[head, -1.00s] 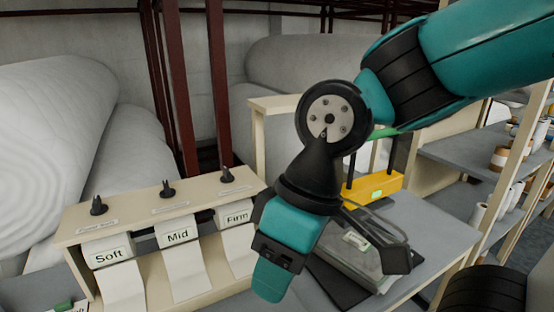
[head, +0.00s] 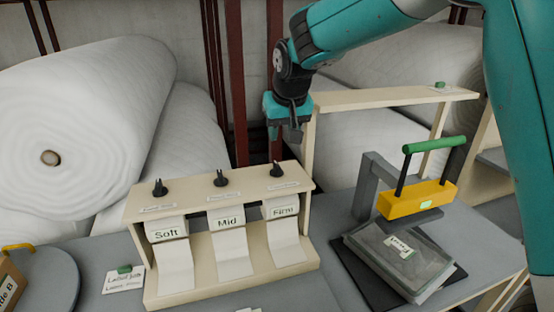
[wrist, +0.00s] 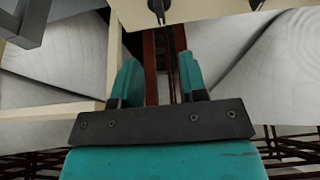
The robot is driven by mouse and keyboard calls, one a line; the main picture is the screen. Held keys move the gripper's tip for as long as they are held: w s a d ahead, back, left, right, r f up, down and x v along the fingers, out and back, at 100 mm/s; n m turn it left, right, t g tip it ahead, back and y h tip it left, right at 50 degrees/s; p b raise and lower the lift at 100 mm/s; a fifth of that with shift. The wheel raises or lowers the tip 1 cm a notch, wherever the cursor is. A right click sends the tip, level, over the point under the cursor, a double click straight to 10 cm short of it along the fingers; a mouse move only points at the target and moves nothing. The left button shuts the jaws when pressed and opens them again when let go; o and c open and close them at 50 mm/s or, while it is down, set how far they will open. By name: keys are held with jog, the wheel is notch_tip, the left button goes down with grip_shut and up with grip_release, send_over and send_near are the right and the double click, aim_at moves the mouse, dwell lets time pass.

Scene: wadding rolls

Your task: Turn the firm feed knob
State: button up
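The firm feed knob (head: 277,169) is a small black knob on top of the cream dispenser (head: 235,191), at its right end above the "Firm" label. In the wrist view a black knob, which looks like the firm one (wrist: 157,8), is cut by the top edge, roughly in line with the gap between my fingers. My gripper (head: 284,132) is above and apart from the firm knob, beside the cream post. In the wrist view my gripper (wrist: 160,70) is open, its two teal fingers apart with nothing between them.
The mid knob (head: 221,178) and soft knob (head: 160,187) stand in a row to the left. A cream frame (head: 395,97) rises right of the dispenser. A yellow press with a green handle (head: 434,144) stands further right. Big white wadding rolls (head: 75,120) lie behind.

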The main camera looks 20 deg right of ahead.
aim_at(277, 164)
jog(key=p+x, duration=0.3)
jog(key=x, duration=0.9)
jog(key=shift+w+f, duration=0.1)
jog(key=shift+f, duration=0.05)
jog(key=shift+c, duration=0.2)
grip_shut()
